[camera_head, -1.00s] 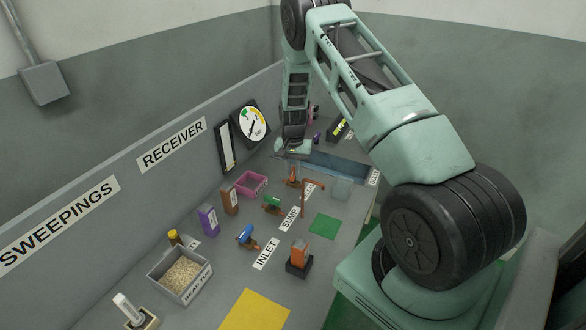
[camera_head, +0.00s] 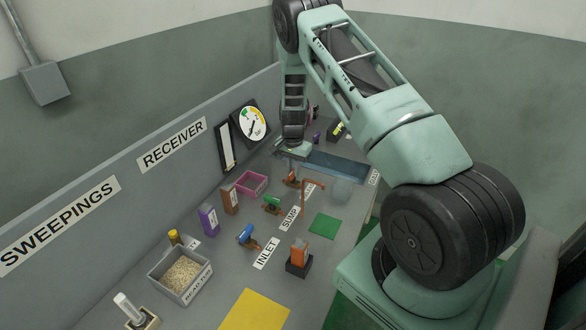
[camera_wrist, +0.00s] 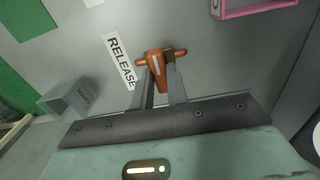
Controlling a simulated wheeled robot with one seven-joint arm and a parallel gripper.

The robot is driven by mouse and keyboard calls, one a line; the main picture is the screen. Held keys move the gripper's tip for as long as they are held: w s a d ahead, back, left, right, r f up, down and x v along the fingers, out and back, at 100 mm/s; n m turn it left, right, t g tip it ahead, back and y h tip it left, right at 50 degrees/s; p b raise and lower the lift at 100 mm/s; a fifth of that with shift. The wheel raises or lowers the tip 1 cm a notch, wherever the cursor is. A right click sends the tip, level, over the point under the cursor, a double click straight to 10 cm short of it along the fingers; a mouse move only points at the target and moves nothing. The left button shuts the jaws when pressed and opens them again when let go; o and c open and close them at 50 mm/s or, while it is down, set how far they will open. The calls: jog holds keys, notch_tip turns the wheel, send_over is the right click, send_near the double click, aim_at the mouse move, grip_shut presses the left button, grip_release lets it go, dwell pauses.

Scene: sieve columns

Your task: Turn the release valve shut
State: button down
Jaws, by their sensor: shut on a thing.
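The release valve (camera_wrist: 155,66) has an orange handle and a brass-coloured body, and stands beside the RELEASE label in the wrist view. In the head view the valve (camera_head: 291,180) is small and partly hidden below my wrist. My gripper (camera_wrist: 162,84) is shut on the orange handle, with one grey finger on each side of it. The handle's narrow end lies between the fingers and points toward the palm. In the head view my gripper (camera_head: 291,160) is at the far part of the bench, and its fingertips are hard to make out.
A green-handled valve (camera_head: 272,205) and a blue-handled valve (camera_head: 246,234) stand nearer on the bench. A dial gauge (camera_head: 252,121) is on the panel.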

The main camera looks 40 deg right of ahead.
jog(key=c, duration=1.4)
grip_release()
notch_tip(320, 180, up, 18)
jog(key=shift+f, duration=0.25)
